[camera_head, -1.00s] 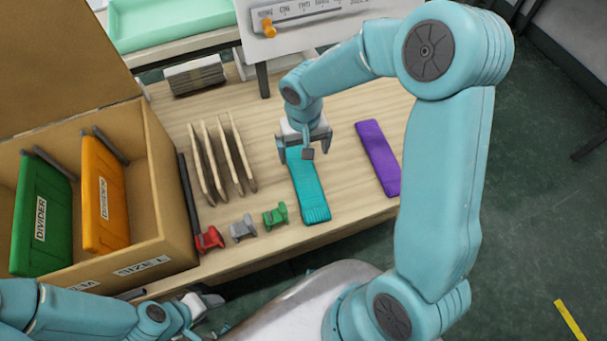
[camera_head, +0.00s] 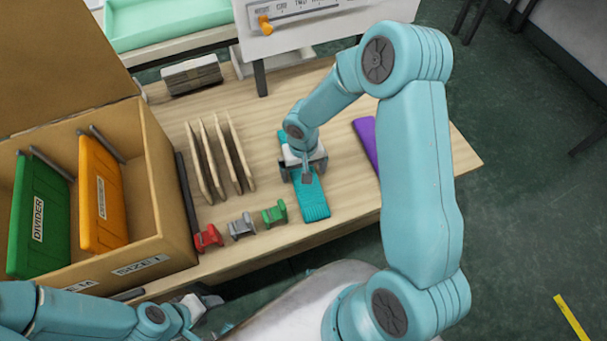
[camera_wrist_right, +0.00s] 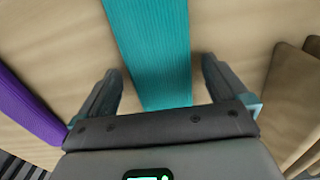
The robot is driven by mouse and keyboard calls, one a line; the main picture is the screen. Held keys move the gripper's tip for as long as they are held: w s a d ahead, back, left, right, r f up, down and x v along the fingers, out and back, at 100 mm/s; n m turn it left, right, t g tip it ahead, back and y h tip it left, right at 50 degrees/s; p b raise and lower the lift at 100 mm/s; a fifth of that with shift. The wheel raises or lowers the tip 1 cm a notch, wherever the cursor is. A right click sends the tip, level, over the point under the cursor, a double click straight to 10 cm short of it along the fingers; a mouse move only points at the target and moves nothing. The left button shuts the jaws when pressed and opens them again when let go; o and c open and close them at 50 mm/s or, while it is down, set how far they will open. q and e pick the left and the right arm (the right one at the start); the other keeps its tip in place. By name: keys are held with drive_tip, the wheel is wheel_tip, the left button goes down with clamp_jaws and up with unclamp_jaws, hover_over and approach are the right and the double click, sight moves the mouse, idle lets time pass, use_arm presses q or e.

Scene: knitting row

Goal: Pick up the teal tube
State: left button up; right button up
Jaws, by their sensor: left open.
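The teal tube (camera_head: 314,203) is a flat ribbed knitted strip lying lengthwise on the wooden table. My right gripper (camera_head: 305,174) is over its middle and hides part of it. In the right wrist view the teal tube (camera_wrist_right: 152,45) runs between the two spread fingers of my right gripper (camera_wrist_right: 162,72), with a gap on each side. The fingers do not touch it there; their height above the table is hard to tell. My left gripper (camera_head: 208,301) is open and empty at the bottom left, in front of the table edge.
A purple strip (camera_head: 364,136) lies to the right, partly behind my right arm. Thin wooden boards (camera_head: 221,158) stand left of the tube. Red, grey and green clips (camera_head: 274,213) sit near the front edge. A cardboard box (camera_head: 160,190) with green and orange dividers is at left.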

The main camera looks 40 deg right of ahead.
drive_tip(key=c, duration=1)
drive_tip(key=shift+r, duration=0.1)
